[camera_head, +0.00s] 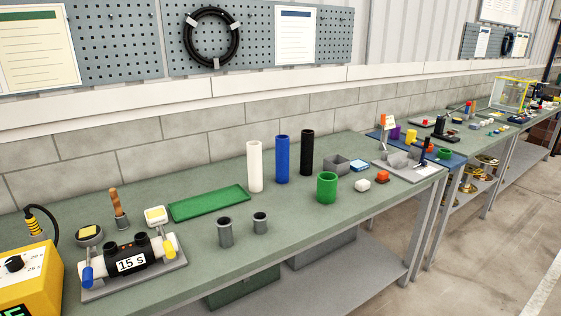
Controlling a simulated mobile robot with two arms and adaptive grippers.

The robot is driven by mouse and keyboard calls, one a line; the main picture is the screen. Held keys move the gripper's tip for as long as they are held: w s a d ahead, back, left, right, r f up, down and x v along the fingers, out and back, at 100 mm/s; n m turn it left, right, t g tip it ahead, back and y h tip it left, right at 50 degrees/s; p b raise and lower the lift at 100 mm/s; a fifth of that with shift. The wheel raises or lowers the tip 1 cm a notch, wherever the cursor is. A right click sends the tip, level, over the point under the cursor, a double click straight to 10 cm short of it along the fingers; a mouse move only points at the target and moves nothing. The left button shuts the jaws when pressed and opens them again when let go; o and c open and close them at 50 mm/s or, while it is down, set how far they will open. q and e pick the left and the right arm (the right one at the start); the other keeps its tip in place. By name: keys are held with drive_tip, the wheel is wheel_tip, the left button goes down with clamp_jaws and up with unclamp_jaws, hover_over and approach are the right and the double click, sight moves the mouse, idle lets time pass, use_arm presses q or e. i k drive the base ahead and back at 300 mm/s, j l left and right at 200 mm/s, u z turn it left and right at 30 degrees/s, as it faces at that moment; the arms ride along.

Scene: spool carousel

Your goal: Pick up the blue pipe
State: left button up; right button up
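The blue pipe (282,159) stands upright on the green workbench (215,265), near its back edge. A white pipe (255,166) stands upright to its left and a black pipe (307,153) to its right. The three stand close together but apart. The whole front of the blue pipe is visible. Neither of my grippers shows in the head view.
A green tray (208,203) lies left of the pipes. Grey cups (225,233) and a green cup (327,187) stand in front. A clamp fixture marked "15 s" (133,264) and a yellow box (30,280) are at the left. A brick wall (140,165) runs behind.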

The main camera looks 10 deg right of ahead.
sight(282, 141)
drive_tip(key=i+l+u, duration=0.1)
drive_tip(key=l, duration=0.25)
drive_tip(key=i+l+u, duration=0.1)
drive_tip(key=l, duration=0.25)
drive_tip(key=i+l+u, duration=0.1)
drive_tip(key=l, duration=0.3)
drive_tip(key=i+l+u, duration=0.1)
drive_tip(key=l, duration=0.3)
drive_tip(key=i, duration=0.1)
